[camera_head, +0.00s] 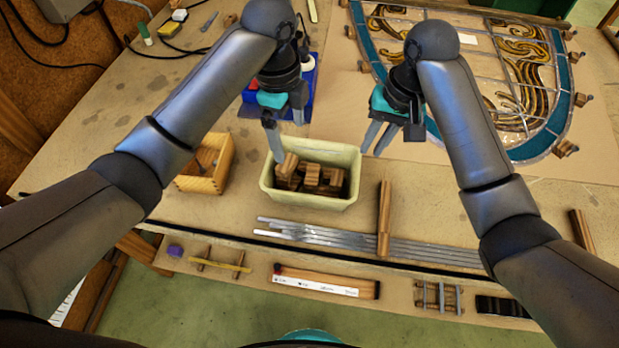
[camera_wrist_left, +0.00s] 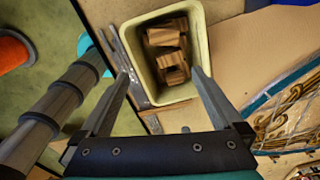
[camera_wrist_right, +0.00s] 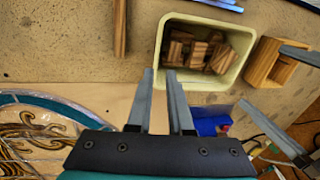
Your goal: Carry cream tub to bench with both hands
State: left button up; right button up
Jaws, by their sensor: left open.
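The cream tub (camera_head: 312,201) stands upright on the bench (camera_head: 120,190) with several brown wooden blocks (camera_head: 322,178) inside. It also shows in the left wrist view (camera_wrist_left: 204,42) and the right wrist view (camera_wrist_right: 160,45). My left gripper (camera_head: 287,138) is open and empty, over the tub's far left part. Its spread fingers (camera_wrist_left: 160,72) overlap the tub's sides in the left wrist view; I cannot tell whether they touch. My right gripper (camera_head: 375,150) is open with a narrower gap, empty, just beyond the tub's far right corner. Its tips (camera_wrist_right: 160,75) appear close to the rim.
A wooden box (camera_head: 205,185) stands left of the tub, and a blue bin (camera_head: 306,92) behind it. Metal strips (camera_head: 330,235) and a wooden bar (camera_head: 384,215) lie in front. The leaded panel (camera_head: 480,60) lies back right.

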aim_at(286, 162)
pick_arm(q)
jog(key=shift+m+y, duration=0.4)
jog(key=shift+m, duration=0.4)
jog(key=r, duration=0.1)
jog(key=w+a+r, duration=0.1)
jog(key=w+r, duration=0.1)
jog(key=shift+a+r, duration=0.25)
jog(key=shift+a, duration=0.05)
pick_arm(e)
jog(key=r, duration=0.1)
jog(key=w+r, duration=0.2)
jog(key=shift+d+r+m, duration=0.1)
jog(key=shift+d+m, duration=0.2)
jog(key=shift+m, duration=0.1)
pick_arm(q)
jog(key=shift+f, duration=0.1)
notch_tip(286, 162, down, 15)
jog(key=shift+f, duration=0.1)
pick_arm(e)
jog(key=f, duration=0.5)
jog(key=a+f, duration=0.1)
jog(key=f, duration=0.4)
jog(key=a+f, duration=0.1)
jog(key=f, duration=0.4)
jog(key=shift+w+a+f, duration=0.1)
jog(key=shift+a, duration=0.05)
